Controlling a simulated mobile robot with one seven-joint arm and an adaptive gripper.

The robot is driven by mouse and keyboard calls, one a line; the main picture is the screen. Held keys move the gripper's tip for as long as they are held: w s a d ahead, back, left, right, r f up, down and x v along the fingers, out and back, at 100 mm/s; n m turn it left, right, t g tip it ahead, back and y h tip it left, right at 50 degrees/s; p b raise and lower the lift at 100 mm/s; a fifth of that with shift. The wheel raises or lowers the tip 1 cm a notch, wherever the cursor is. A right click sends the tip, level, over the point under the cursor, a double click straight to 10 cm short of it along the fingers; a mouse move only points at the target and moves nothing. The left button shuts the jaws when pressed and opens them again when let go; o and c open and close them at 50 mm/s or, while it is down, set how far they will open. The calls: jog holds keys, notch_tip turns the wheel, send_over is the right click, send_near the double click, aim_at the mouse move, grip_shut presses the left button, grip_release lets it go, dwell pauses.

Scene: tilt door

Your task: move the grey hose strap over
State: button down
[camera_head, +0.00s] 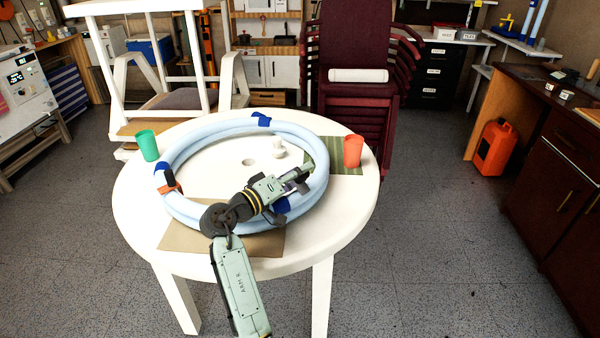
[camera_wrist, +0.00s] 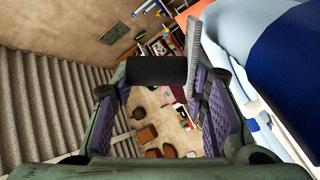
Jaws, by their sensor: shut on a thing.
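The pale blue hose (camera_head: 174,160) lies coiled in a ring on the round white table. My gripper (camera_head: 298,182) is at the ring's right side, low over the hose. In the wrist view the grey hose strap (camera_wrist: 193,50) is a narrow ribbed strip standing up at my gripper's fingertips (camera_wrist: 160,72). My gripper is shut on it. The hose (camera_wrist: 238,22) and a dark blue strap (camera_wrist: 295,45) fill the upper right of that view. My gripper hides most of the grey strap in the head view.
A green cup (camera_head: 147,145) stands left of the ring and an orange cup (camera_head: 353,151) right of it. A green striped mat (camera_head: 318,150) and a tan sheet (camera_head: 185,235) lie partly under the hose.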

jog(key=shift+a+r, duration=0.15)
jog(key=c, duration=1)
grip_release()
jog(key=v, duration=1.2)
